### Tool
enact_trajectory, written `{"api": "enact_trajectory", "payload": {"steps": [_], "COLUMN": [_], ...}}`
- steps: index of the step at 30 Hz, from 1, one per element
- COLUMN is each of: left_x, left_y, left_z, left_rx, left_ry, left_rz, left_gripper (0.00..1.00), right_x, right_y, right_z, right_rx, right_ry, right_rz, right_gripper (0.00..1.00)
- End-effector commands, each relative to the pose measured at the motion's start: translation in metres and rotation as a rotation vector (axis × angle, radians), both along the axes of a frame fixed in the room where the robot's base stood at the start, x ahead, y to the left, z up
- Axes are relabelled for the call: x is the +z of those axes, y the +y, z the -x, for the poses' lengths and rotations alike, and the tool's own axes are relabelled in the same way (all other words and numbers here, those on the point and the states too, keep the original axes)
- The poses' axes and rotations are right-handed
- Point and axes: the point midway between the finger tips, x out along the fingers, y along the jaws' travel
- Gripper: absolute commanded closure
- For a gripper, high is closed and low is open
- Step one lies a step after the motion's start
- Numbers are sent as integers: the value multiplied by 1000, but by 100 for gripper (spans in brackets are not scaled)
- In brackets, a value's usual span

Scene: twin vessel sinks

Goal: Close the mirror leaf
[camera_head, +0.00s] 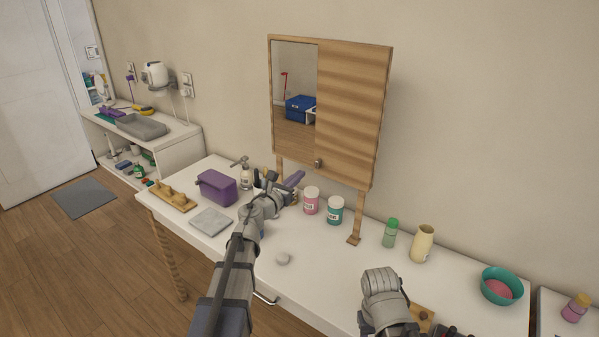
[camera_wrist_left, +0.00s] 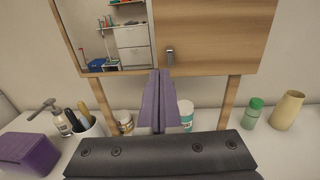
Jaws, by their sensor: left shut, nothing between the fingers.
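The mirror cabinet stands on wooden legs at the back of the white counter. Its left part shows bare mirror glass (camera_head: 294,100). The wooden leaf (camera_head: 352,110) spans its right part, with a small metal knob (camera_head: 318,163) at its lower left corner. I cannot tell how far the leaf stands out from the frame. My left gripper (camera_head: 297,178) is shut and empty, a little left of and below the knob. In the left wrist view its purple fingers (camera_wrist_left: 160,75) point up just left of the knob (camera_wrist_left: 170,57); contact is not clear. My right gripper's fingers are not visible.
A pink-labelled jar (camera_head: 311,201) and a teal jar (camera_head: 335,210) stand below the cabinet. A purple box (camera_head: 216,187) and a soap dispenser (camera_head: 246,178) are at the left. A green bottle (camera_head: 390,232), cream vase (camera_head: 422,243) and teal bowl (camera_head: 502,285) are at the right.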

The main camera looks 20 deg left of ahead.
Motion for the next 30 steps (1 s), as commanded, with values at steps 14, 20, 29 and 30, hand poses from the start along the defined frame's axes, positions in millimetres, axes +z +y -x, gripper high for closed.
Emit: {"api": "enact_trajectory", "payload": {"steps": [14,20,29,30], "left_x": [-1,-1,2,5], "left_y": [25,29,28,28], "left_z": [73,80,79,77], "left_rx": [-1,-1,14,34], "left_ry": [0,0,0,0], "left_rz": [-1,-1,32,72], "left_gripper": [100,100,100,100], "right_x": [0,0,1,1], "right_y": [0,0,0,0], "right_z": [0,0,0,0], "right_rx": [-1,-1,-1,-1], "right_ry": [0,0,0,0], "right_rz": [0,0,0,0], "right_gripper": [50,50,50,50]}}
